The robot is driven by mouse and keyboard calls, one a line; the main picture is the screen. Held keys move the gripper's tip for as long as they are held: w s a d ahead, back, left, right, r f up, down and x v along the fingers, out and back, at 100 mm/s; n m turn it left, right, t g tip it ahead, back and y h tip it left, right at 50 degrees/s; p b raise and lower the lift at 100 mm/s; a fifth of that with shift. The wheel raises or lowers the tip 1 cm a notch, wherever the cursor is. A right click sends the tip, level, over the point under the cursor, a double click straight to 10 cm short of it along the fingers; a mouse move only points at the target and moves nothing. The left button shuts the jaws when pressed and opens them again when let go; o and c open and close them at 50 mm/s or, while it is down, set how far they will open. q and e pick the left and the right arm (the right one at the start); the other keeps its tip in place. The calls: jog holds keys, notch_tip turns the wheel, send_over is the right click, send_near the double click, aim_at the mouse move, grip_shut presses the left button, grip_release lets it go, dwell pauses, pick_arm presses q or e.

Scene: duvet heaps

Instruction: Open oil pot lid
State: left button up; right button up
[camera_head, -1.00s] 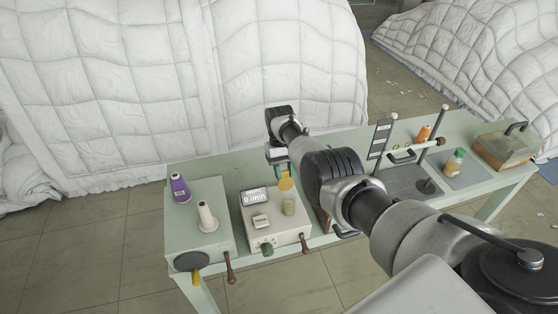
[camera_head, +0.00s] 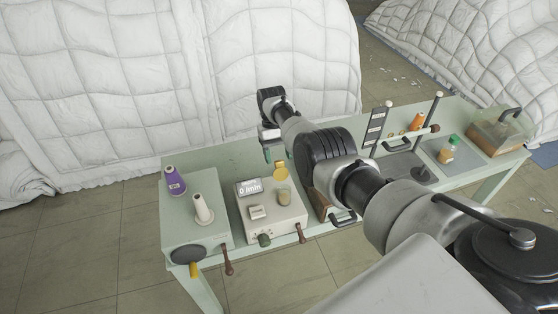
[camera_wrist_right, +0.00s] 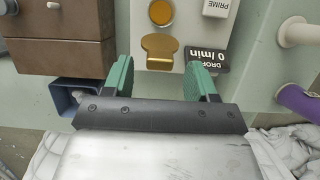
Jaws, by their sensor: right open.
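In the right wrist view the lid (camera_wrist_right: 161,46) lies clear of the pot (camera_wrist_right: 161,12), whose round mouth shows amber oil. My right gripper (camera_head: 267,150) is just behind and above the lid. In the wrist view its green fingers (camera_wrist_right: 160,72) are apart, with nothing held between them. My left gripper is out of view.
A display (camera_head: 248,188) reads 0 /min beside the lid. To the left, a box (camera_head: 190,232) carries a purple spool (camera_head: 175,181) and a white cone (camera_head: 203,209). My right arm crosses over the table's middle. White duvet heaps (camera_head: 190,70) rise behind.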

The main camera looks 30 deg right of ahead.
jog(key=b+v, duration=0.3)
jog(key=v, duration=0.5)
jog(key=shift+w+d, duration=0.1)
